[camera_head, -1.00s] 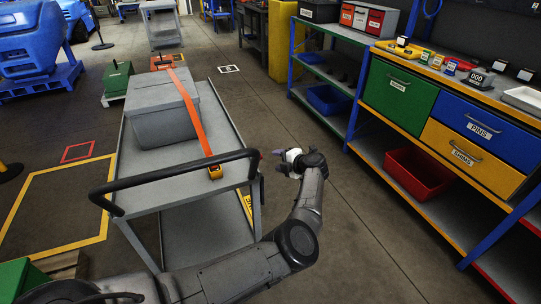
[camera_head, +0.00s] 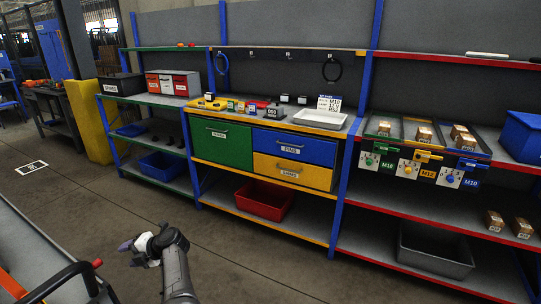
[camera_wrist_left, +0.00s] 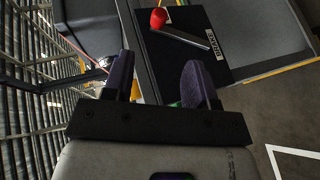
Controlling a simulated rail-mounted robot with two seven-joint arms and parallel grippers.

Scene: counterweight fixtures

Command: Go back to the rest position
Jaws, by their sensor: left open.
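My left gripper (camera_head: 132,252) shows in the lower left of the head view, at the end of my dark arm, over the floor just right of the cart. In the left wrist view my left gripper (camera_wrist_left: 160,82) has its two purple fingers spread apart with nothing held between them. Beyond the fingers is a black labelled panel (camera_wrist_left: 190,62) with a red knob (camera_wrist_left: 158,17) and a grey lever. My right gripper is in neither current view.
The grey cart (camera_head: 30,245) with its black handle (camera_head: 62,278) is at the lower left, close to my left arm. A workbench with a green drawer (camera_head: 222,143), a red bin (camera_head: 265,200) below, and shelving fill the back. Open floor (camera_head: 240,255) lies between.

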